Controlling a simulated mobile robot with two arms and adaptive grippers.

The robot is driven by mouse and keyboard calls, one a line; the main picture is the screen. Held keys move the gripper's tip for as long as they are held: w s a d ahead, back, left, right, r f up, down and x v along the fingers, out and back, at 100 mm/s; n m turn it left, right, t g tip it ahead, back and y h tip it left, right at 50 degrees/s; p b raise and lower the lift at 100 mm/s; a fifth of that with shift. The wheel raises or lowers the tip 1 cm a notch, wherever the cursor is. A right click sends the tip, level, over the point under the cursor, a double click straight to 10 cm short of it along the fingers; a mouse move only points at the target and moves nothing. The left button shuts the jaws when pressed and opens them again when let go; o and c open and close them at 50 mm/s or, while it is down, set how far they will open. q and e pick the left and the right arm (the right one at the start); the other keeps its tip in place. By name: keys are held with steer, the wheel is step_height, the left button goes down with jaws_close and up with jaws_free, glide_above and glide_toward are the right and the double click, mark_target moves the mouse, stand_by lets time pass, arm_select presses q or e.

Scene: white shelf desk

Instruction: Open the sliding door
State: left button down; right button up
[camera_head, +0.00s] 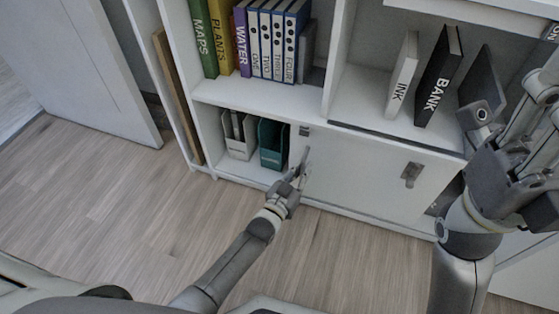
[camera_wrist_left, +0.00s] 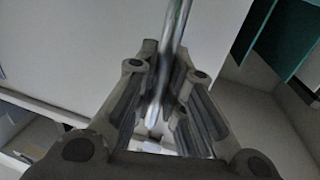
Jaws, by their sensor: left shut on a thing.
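The white sliding door (camera_head: 360,172) covers the middle of the lower cabinet in the head view. A slim upright metal handle (camera_head: 306,155) stands near its left edge. My left gripper (camera_head: 299,172) is at this handle. In the left wrist view the handle (camera_wrist_left: 175,45) runs as a shiny bar between the two fingers (camera_wrist_left: 165,95), which are shut on it. The white door face (camera_wrist_left: 80,45) fills the upper left there. My right gripper (camera_head: 510,110) is raised at the right edge, in front of the shelf, with its fingers apart and nothing seen between them.
Left of the door, an open compartment holds a white file holder (camera_head: 239,135) and a teal one (camera_head: 273,143). Books and binders (camera_head: 270,40) stand above. Black "BANK" (camera_head: 438,75) and white "INK" (camera_head: 402,75) books stand on the right shelf. The wooden floor (camera_head: 130,225) is clear.

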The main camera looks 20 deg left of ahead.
arm_select(q)
steer(key=shift+s+d, duration=0.15)
steer(key=shift+d, duration=1.25)
steer(key=c, duration=1.5)
jaws_free()
steer(key=v, duration=0.7)
steer(key=shift+s+a, duration=0.1)
steer(key=shift+s, duration=0.2)
